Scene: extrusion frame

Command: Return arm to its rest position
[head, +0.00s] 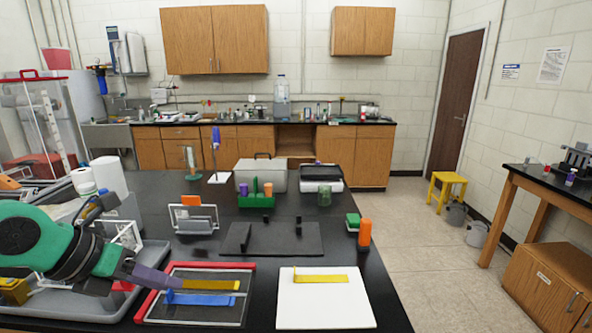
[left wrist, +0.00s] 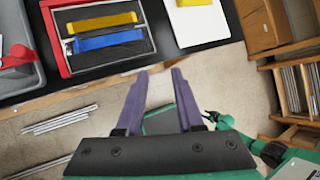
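My left gripper (head: 152,278) comes in from the left in the head view, in front of the red-edged tray's left side. In the left wrist view its two purple fingers (left wrist: 160,82) are apart with nothing between them, and the floor shows beyond. A yellow bar (head: 210,285) and a blue bar (head: 202,299) lie in the red-edged tray (head: 245,270); both bars also show in the left wrist view. Another yellow bar (head: 320,278) lies on a white board (head: 325,312). My right gripper is not in view.
The black table (head: 385,290) holds a dark plate (head: 272,240) with small black blocks, an orange cylinder (head: 365,233), a green rack (head: 256,200) and a grey bin (head: 150,258) at left. In the left wrist view, metal rods (left wrist: 60,122) lie on the floor.

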